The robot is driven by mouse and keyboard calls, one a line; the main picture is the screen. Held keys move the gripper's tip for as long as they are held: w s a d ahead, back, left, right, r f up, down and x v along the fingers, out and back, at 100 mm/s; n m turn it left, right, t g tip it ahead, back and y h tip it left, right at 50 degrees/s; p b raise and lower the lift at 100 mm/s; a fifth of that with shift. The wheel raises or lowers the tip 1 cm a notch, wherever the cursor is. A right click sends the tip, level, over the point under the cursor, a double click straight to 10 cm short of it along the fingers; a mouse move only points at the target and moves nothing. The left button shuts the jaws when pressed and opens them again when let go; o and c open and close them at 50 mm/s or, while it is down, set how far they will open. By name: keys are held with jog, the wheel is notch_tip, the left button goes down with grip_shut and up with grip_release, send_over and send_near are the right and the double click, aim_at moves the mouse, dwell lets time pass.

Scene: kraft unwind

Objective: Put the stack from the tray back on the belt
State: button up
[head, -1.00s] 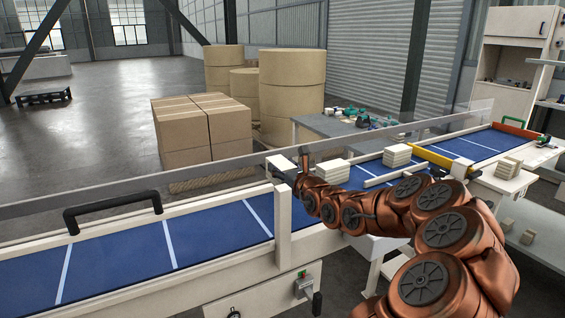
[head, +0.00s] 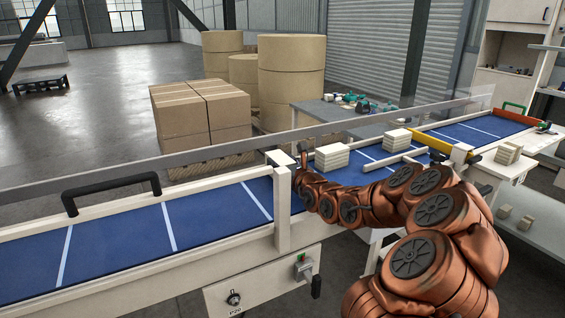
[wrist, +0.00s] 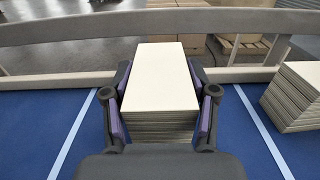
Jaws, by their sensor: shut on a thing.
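My gripper (wrist: 162,110) is shut on a stack (wrist: 160,75) of pale sheets, one finger on each long side. The stack is upright over the blue belt (wrist: 245,150), between two white lane lines; its bottom is hidden, so I cannot tell whether it touches the belt. In the head view a pale top that looks like this stack (head: 280,157) shows behind a white post, and the gripper is mostly hidden by my arm. The belt (head: 200,215) runs left to right. I cannot pick out the tray.
Another stack (wrist: 296,95) stands close on the right; it also shows in the head view (head: 332,157), with a further stack (head: 396,139) beyond. A rail (wrist: 60,30) runs along the far side. A white post (head: 283,205) stands at the near edge. The left belt (head: 110,240) is clear.

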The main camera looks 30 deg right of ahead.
jog(key=shift+f+b, duration=0.35)
jog(key=shift+f, duration=0.15)
jog(key=o, duration=1.4)
jog(key=shift+o, duration=0.2)
jog(key=shift+s, duration=0.1)
jog(key=s, duration=1)
jog(key=shift+s+a, duration=0.35)
jog(key=shift+a, duration=0.05)
jog(key=shift+s+a, duration=0.1)
jog(key=shift+s, duration=0.4)
jog(key=shift+r, duration=0.15)
